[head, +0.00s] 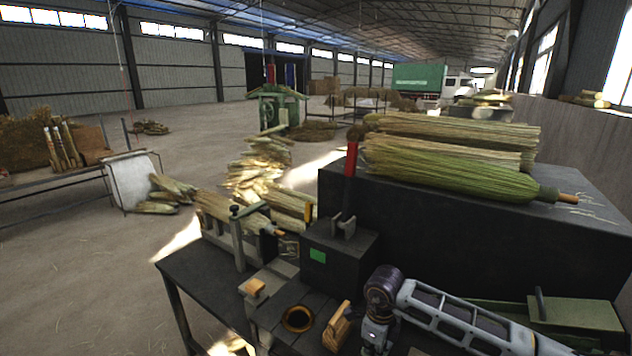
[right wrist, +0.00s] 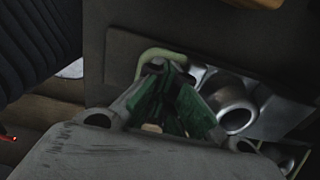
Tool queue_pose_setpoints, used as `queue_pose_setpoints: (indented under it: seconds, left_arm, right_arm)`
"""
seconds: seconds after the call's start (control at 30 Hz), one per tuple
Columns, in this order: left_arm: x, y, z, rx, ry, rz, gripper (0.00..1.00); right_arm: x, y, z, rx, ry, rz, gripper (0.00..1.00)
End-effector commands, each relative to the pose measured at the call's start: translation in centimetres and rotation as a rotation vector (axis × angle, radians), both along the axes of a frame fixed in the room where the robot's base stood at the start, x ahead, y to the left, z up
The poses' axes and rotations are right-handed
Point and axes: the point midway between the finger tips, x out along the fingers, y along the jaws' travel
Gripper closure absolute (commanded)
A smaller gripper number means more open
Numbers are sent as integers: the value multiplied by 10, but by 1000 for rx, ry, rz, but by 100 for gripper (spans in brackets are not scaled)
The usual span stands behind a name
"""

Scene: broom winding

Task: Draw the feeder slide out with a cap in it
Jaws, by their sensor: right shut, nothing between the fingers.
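In the right wrist view my right gripper (right wrist: 165,66) is shut and empty. Its green-padded fingers meet at a pale green loop handle (right wrist: 150,56) on a dark panel (right wrist: 125,50), which I take to be the feeder slide's front. I cannot tell whether the fingers touch the loop. A silver round cap-like piece (right wrist: 234,104) lies in an opening just right of the fingers, with more silver metal beside it. In the head view my right gripper hangs down at the bottom edge, its fingertips out of the picture. My left gripper is in neither view.
A dark ring (head: 298,319) and a wooden block (head: 339,326) lie left of my right wrist. A clamp frame (head: 238,240) stands further left. Broom bundles (head: 450,165) lie on a dark block behind.

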Motion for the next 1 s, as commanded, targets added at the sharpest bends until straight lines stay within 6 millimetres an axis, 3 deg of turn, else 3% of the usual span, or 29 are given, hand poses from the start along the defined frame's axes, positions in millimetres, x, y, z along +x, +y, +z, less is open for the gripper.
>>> queue_pose_setpoints:
  seconds: [0.03, 0.57, 1.0]
  left_arm:
    - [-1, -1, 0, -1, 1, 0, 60]
    - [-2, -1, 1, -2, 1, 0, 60]
    - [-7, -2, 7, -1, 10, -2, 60]
  right_arm:
    - [-6, 0, -8, -5, 13, 1, 100]
    - [-19, 8, -8, -6, 14, 0, 100]
    - [-16, 7, 9, -5, 10, 0, 100]
